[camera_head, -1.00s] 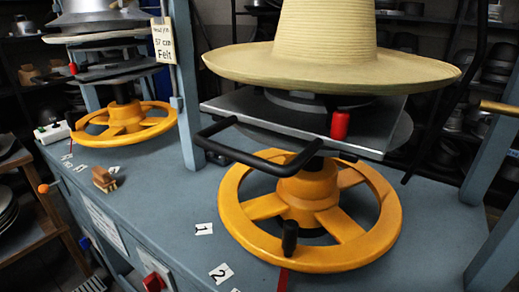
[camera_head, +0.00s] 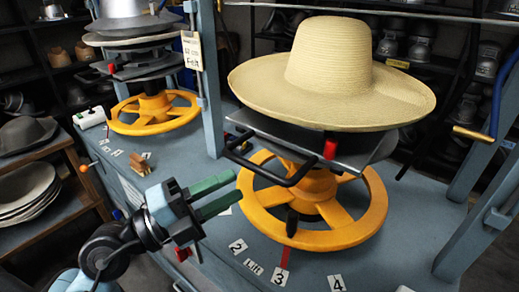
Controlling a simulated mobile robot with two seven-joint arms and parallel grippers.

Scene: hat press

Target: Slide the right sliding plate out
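The right sliding plate (camera_head: 362,152) is a flat grey plate under the straw hat (camera_head: 330,75), above a yellow handwheel (camera_head: 350,235). A black bar handle (camera_head: 268,166) sticks out from its front left side, and a red knob (camera_head: 330,149) stands at its front edge. My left gripper (camera_head: 238,187) has green fingers and is open, with a gap between them. It is empty and points right, in front of and below the black handle, apart from it. My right gripper is not in view.
A second press with another yellow handwheel (camera_head: 155,128) stands at the back left. Blue-grey posts (camera_head: 208,85) rise from the bench (camera_head: 420,220). A wooden shelf with hats (camera_head: 25,195) is at left. Number labels (camera_head: 237,246) lie along the front edge.

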